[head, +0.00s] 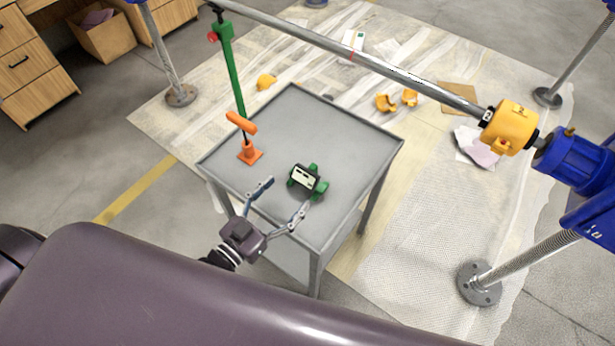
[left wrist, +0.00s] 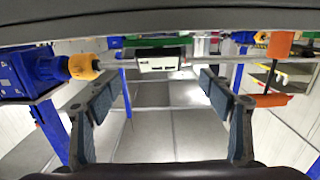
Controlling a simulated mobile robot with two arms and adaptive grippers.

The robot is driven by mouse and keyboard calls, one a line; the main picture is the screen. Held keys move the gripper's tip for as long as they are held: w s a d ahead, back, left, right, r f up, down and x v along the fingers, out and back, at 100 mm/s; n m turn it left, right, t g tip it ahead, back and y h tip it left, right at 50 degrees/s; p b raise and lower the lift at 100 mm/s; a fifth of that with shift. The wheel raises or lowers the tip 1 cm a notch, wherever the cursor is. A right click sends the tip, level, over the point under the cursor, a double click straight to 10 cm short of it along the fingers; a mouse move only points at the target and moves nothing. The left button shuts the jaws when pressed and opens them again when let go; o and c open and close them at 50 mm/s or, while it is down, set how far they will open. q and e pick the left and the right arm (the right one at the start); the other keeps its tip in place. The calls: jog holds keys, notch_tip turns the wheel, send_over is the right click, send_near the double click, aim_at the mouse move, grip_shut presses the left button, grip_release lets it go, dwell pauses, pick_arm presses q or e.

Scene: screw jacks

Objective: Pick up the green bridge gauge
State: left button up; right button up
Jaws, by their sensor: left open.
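The green bridge gauge (head: 307,180) sits on the grey table, with a pale display in a dark frame and green ends. In the left wrist view its pale display face (left wrist: 158,63) is ahead of my fingers, near the top middle. My left gripper (head: 284,197) is open and empty, low at the near side of the gauge, its fingers pointing toward it. In the left wrist view the two fingers (left wrist: 160,84) are wide apart with the gauge in line between them, and I see no contact. My right gripper is not in view.
The grey table (head: 300,118) also holds an orange stand with an orange handle (head: 241,123), left of the gauge. A long metal bar (head: 350,56) crosses overhead to a yellow collar (head: 510,127). The table's far part is clear.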

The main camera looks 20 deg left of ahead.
aim_at(305, 174)
pick_arm(q)
jog(key=shift+a+r, duration=0.15)
jog(key=shift+a, duration=0.05)
jog(key=shift+w+r, duration=0.1)
jog(key=shift+w, duration=0.2)
jog(key=x, duration=0.2)
jog(key=p+x, duration=0.1)
jog(key=x, duration=0.4)
jog(key=shift+s+d, duration=0.1)
jog(key=shift+d, duration=0.3)
jog(key=shift+c, duration=0.3)
jog(key=c, duration=1.5)
